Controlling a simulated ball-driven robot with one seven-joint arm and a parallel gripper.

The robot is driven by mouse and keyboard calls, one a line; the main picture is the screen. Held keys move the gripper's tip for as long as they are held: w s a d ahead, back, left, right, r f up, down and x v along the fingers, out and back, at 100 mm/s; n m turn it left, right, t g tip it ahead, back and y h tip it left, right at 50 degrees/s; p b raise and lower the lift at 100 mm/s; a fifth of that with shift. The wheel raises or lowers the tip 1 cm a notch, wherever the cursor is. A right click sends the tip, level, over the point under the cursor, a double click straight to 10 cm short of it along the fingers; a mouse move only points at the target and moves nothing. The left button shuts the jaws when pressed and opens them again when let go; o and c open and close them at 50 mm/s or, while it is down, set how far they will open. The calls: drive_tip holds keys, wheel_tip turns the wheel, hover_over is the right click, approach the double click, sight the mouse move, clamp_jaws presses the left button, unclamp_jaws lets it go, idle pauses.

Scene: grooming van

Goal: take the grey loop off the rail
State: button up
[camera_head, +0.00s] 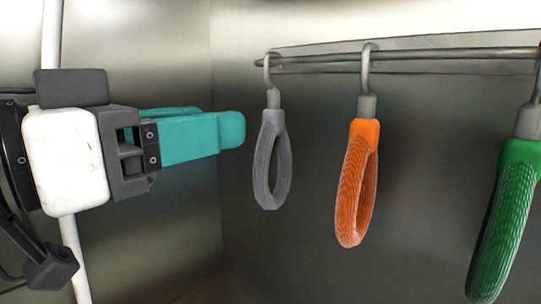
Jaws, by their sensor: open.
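The grey loop (260,165) hangs by a metal hook near the left end of the rail (420,56). It hangs straight down, with a grey collar between hook and loop. My gripper (238,130) has teal fingers pointing right and is open. Its fingertips are just left of the top of the grey loop in the picture, with a small gap between them. One finger partly hides the other, and the depth between gripper and loop is hard to judge. Nothing shows between the fingers.
An orange loop (345,190) hangs on the rail to the right of the grey one. A green loop (499,225) hangs at the right edge, partly cut off. Metal walls meet in a corner behind. The space below the grey loop is clear.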

sight(266, 121)
drive_tip(key=p+x, duration=0.1)
drive_tip(key=x, duration=0.3)
drive_tip(key=shift+w+d, duration=0.1)
drive_tip(key=shift+d, duration=0.05)
drive_tip(key=p+x, duration=0.2)
drive_tip(key=x, duration=0.3)
drive_tip(key=shift+d+f, duration=0.2)
drive_tip(key=shift+d, duration=0.05)
clamp_jaws()
